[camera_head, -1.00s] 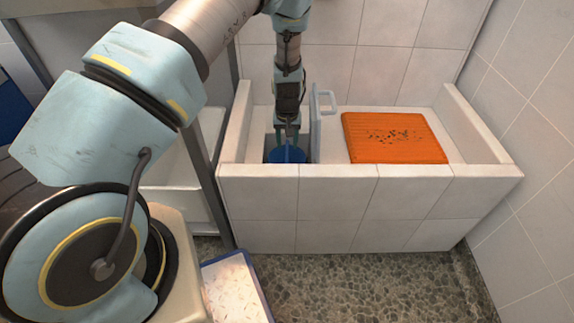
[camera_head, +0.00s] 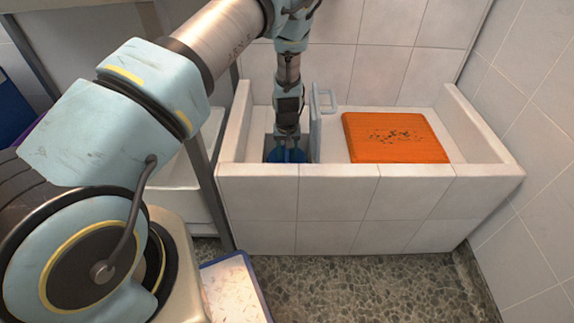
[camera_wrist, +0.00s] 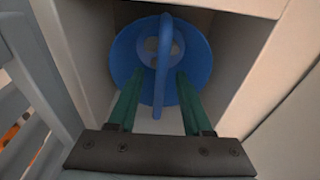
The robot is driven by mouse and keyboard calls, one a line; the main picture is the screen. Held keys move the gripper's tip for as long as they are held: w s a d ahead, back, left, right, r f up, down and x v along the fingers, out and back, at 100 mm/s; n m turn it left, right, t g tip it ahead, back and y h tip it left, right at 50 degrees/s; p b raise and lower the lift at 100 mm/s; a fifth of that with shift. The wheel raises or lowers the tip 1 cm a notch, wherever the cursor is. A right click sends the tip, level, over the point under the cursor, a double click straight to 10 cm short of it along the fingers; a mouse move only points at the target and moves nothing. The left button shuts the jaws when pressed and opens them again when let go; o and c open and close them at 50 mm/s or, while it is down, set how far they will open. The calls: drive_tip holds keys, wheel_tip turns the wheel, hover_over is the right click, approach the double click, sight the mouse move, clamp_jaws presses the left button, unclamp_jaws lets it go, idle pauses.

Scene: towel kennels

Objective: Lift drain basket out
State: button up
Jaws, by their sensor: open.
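The blue drain basket (camera_wrist: 196,62) sits down in a square well in the tiled trough, with its blue arched handle (camera_wrist: 163,60) standing up across it. In the head view the basket (camera_head: 277,156) shows only in part, behind my gripper and the trough's front wall. My gripper (camera_wrist: 157,84) is open, with its two green fingers pointing down into the well, one on each side of the handle. I cannot tell whether a finger touches the handle. In the head view the fingertips are hidden.
A grey upright panel with a handle (camera_head: 323,104) stands just right of the well. An orange slab with dark specks (camera_head: 395,148) lies further right in the trough (camera_head: 337,203). A blue-rimmed tray (camera_head: 266,296) is on the pebbled floor in front.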

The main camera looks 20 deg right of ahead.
drive_tip(key=shift+f, duration=0.1)
clamp_jaws()
idle(0.5)
idle(1.0)
